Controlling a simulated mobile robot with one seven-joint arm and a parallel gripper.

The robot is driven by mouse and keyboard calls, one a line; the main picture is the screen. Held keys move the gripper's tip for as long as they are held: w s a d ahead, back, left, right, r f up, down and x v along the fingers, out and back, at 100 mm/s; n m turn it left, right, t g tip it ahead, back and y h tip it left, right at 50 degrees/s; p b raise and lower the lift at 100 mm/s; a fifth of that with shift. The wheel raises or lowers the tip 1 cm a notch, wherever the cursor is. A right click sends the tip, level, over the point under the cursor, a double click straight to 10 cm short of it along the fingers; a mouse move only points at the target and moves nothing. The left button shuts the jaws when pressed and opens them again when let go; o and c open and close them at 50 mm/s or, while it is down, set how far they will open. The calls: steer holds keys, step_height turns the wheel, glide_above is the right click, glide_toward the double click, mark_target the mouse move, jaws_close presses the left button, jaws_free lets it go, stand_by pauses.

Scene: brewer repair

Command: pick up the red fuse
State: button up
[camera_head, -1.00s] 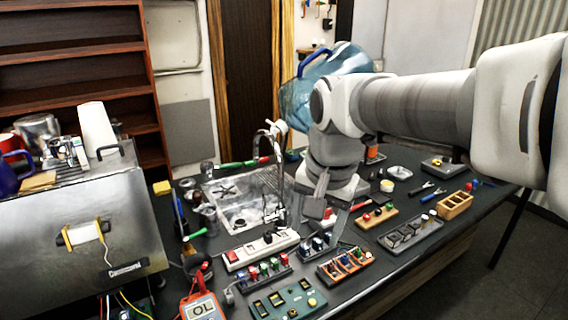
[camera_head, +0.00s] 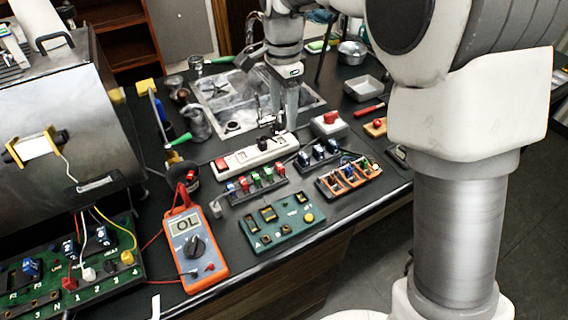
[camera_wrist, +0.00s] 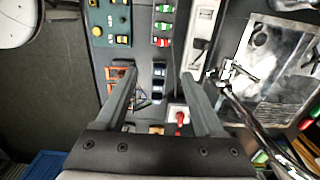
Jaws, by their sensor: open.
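A dark fuse rack (camera_head: 262,192) stands on the bench in front of the white power strip, holding several small blue, red and green pieces. A red piece (camera_wrist: 162,42) shows at the near end of this rack in the wrist view, beside green ones; I cannot surely tell which red piece is the fuse. My gripper (camera_head: 281,124) points down over the bench by the power strip. In the wrist view my gripper (camera_wrist: 158,76) is open and empty, its fingers on either side of a rack of dark blue pieces (camera_wrist: 159,80) below.
A white block with a red top (camera_head: 330,122), the power strip (camera_head: 255,153), an orange tray (camera_head: 348,180), a green panel (camera_head: 282,222) and a multimeter (camera_head: 195,250) crowd the bench. A sink with a faucet (camera_head: 225,105) lies behind. The bench's front edge is close.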

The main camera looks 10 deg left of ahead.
glide_above(280, 165)
steer(key=f, duration=1)
steer(key=shift+d+f, duration=0.3)
steer(key=shift+d, duration=0.1)
steer(key=shift+a+f, duration=0.25)
steer(key=shift+f, duration=1.1)
steer(key=shift+a+f, duration=0.2)
steer(key=shift+f, duration=1.15)
steer(key=shift+c, duration=0.3)
jaws_close()
